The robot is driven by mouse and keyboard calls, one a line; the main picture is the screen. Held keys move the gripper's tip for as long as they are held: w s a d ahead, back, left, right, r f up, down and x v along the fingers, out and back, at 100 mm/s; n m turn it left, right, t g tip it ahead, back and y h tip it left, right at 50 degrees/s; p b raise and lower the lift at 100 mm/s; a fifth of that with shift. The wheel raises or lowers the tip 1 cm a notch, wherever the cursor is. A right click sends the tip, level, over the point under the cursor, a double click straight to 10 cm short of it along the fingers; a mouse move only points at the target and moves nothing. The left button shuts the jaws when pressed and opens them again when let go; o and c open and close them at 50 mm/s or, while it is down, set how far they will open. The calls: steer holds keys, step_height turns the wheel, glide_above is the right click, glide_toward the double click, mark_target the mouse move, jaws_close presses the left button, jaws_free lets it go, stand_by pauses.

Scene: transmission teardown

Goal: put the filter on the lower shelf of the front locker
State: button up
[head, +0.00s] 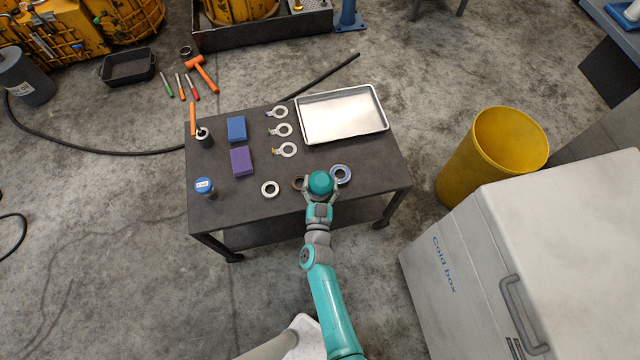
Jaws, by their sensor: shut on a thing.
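My gripper (320,192) is over the front edge of the dark work table (222,212). Its grey fingers are shut on a round teal thing, which I take to be the filter (320,181). Its lower part is hidden from above, so I cannot tell whether it touches the table top. A brown ring (298,183) lies close to its left and a blue-grey ring (342,173) close to its right. I cannot make out a front locker or its lower shelf in the head view.
A metal tray (342,115), blue block (236,129), purple block (241,161), blue-capped can (204,187) and several pale rings share the table. A yellow bin (470,165) and a white cold box (460,270) stand to the right. Floor at left is mostly clear.

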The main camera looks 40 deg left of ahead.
steer(key=shift+r, duration=5.05)
